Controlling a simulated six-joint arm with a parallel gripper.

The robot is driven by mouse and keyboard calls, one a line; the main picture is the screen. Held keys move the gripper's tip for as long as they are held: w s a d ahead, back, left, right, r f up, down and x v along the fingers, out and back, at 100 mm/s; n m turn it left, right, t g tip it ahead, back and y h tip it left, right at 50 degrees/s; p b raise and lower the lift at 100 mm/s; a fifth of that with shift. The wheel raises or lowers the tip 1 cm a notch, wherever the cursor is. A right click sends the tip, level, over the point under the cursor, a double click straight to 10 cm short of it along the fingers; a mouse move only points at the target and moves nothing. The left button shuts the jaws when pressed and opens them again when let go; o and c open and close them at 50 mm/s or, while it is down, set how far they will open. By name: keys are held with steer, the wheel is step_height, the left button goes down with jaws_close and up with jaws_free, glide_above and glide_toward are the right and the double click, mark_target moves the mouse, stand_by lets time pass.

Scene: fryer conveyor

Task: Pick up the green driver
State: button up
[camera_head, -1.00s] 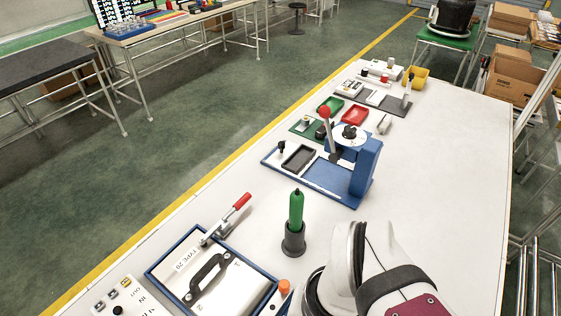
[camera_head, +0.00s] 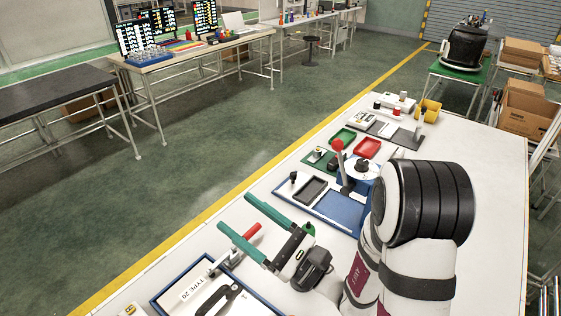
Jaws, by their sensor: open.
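The green driver (camera_head: 309,228) shows only as a small green tip just behind the body of my gripper; the rest of it and its black holder are hidden. My gripper (camera_head: 234,212) has two long teal fingers spread wide apart with nothing between them. The fingers point to the upper left, away from the driver. Whether the gripper touches the driver cannot be told.
A TYPE 20 fixture (camera_head: 171,299) with a red-handled clamp (camera_head: 251,230) lies at the front left. A blue press stand (camera_head: 339,208) with a red-knobbed lever is behind. The table's right side is clear.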

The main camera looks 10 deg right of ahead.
steer(key=w+d+f+m+t+h, duration=0.5)
steer(key=d+f+m+t+h, duration=0.15)
steer(key=d+h, duration=0.3)
steer(key=d+f+m+h, duration=0.1)
steer(key=f, duration=0.2)
steer(key=s+d+f+m+g+h, duration=0.1)
steer(key=f+h, duration=0.1)
steer(key=f, duration=0.2)
steer(key=d+f+m+g+h, duration=0.1)
steer(key=f+m+h, duration=0.1)
steer(key=f, duration=0.2)
steer(key=shift+s+d+f, duration=0.1)
steer(key=shift+s+d, duration=0.05)
steer(key=shift+s, duration=0.2)
steer(key=w, duration=0.4)
steer(key=shift+w+a, duration=0.1)
steer(key=shift+a, duration=0.15)
jaws_close()
